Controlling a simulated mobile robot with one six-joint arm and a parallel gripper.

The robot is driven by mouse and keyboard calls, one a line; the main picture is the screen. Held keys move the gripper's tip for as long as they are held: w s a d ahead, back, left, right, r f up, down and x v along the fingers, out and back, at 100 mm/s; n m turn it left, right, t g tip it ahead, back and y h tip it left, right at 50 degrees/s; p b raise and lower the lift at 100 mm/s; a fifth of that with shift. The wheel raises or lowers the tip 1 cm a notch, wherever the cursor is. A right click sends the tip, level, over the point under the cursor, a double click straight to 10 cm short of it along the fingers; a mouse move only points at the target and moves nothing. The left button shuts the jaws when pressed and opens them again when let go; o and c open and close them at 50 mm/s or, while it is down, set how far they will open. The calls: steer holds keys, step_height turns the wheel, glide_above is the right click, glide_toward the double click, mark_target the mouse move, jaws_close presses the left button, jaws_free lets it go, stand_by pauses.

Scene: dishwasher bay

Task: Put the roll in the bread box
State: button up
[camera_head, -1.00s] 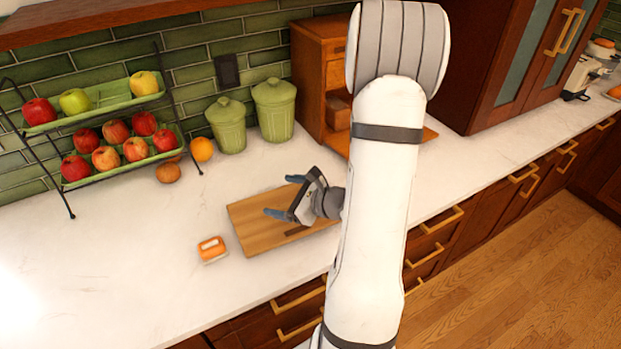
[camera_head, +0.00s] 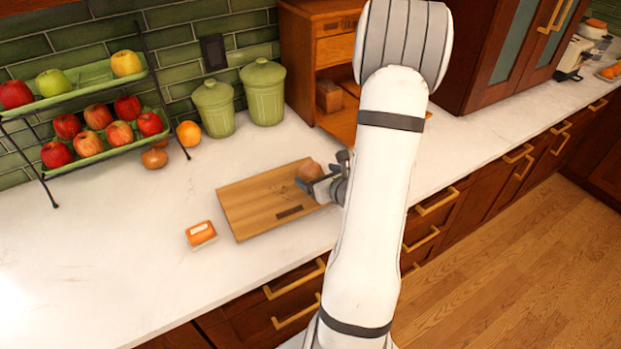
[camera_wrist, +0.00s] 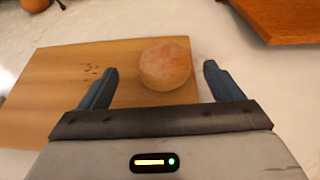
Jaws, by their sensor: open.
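The roll (camera_head: 311,170) is round and brown and sits near the right end of the wooden cutting board (camera_head: 250,205). In the wrist view the roll (camera_wrist: 165,64) lies just beyond and between my two blue fingers, with space on both sides. My gripper (camera_head: 305,186) is open, low over the board's right end, and in the wrist view (camera_wrist: 160,85) it holds nothing. The wooden bread box (camera_head: 309,60) stands at the back wall with its front open and its door lowered to the counter. A brown loaf-like item (camera_head: 329,96) is inside it. My arm hides its right part.
Two green canisters (camera_head: 263,92) stand left of the bread box. A tiered fruit rack (camera_head: 100,105) is at the back left. A small orange package (camera_head: 200,234) lies left of the board. The front left counter is clear.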

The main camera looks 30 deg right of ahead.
mark_target(315, 171)
steer(key=shift+w, duration=0.1)
steer(key=shift+w+p, duration=0.25)
steer(key=shift+p, duration=0.05)
steer(key=shift+d+p+x, duration=0.15)
steer(key=shift+p+x, duration=0.3)
steer(key=shift+x, duration=0.7)
steer(key=shift+d+p+x, duration=0.1)
steer(key=shift+p+x, duration=0.3)
steer(key=shift+x, duration=0.8)
steer(key=shift+f, duration=0.15)
steer(key=c, duration=1.1)
